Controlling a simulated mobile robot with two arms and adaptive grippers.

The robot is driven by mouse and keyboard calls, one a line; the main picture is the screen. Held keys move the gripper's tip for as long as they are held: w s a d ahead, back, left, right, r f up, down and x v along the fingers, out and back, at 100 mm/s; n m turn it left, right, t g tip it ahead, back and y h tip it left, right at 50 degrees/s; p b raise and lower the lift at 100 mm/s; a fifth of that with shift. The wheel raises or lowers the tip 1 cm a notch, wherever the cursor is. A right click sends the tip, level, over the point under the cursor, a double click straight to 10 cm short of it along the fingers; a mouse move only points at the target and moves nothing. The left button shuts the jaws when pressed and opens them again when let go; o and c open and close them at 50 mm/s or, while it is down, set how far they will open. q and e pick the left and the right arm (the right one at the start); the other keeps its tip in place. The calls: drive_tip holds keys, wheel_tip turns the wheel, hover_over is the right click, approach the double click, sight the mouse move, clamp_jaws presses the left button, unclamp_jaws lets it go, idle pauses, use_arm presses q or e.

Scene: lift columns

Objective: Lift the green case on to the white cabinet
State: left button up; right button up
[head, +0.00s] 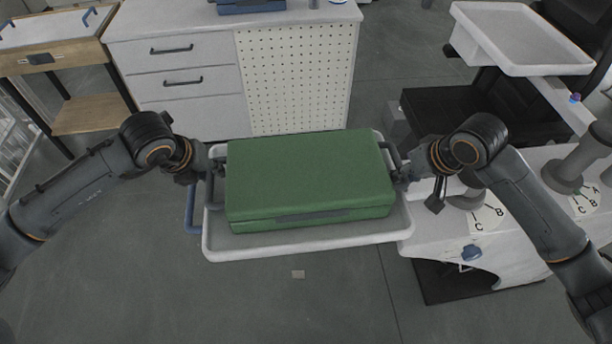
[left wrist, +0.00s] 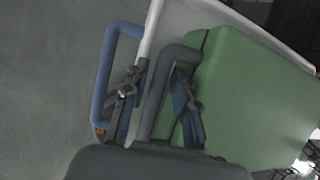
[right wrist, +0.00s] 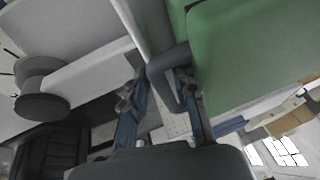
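The green case (head: 309,178) lies flat in a white tray (head: 300,249) in the middle of the head view. It has a dark handle at each end. My left gripper (head: 214,172) is at the case's left end; in the left wrist view its fingers are apart, with the left handle (left wrist: 163,88) between them. My right gripper (head: 402,170) is at the right end; in the right wrist view its fingers are apart on either side of the right handle (right wrist: 168,72). The white cabinet (head: 185,85), with drawers and a perforated panel, stands behind the tray.
A blue box (head: 251,5) stands on the cabinet top. A wooden table (head: 62,52) is at the back left. A raised white tray (head: 520,38) and a white unit with lettered dials (head: 483,218) are at the right. The floor in front is mostly clear.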

use_arm(q)
drive_tip(key=shift+w+d+f, duration=0.1)
drive_tip(key=shift+w+f, duration=0.05)
drive_tip(key=shift+f, duration=0.35)
use_arm(e)
drive_tip(key=shift+w+a+f, duration=0.1)
drive_tip(key=shift+w+f, duration=0.05)
drive_tip(key=shift+f, duration=0.35)
use_arm(q)
clamp_jaws()
use_arm(e)
clamp_jaws()
use_arm(q)
drive_tip(key=shift+w+r, duration=0.25)
use_arm(e)
drive_tip(key=shift+w+r, duration=0.15)
drive_tip(key=shift+r, duration=0.05)
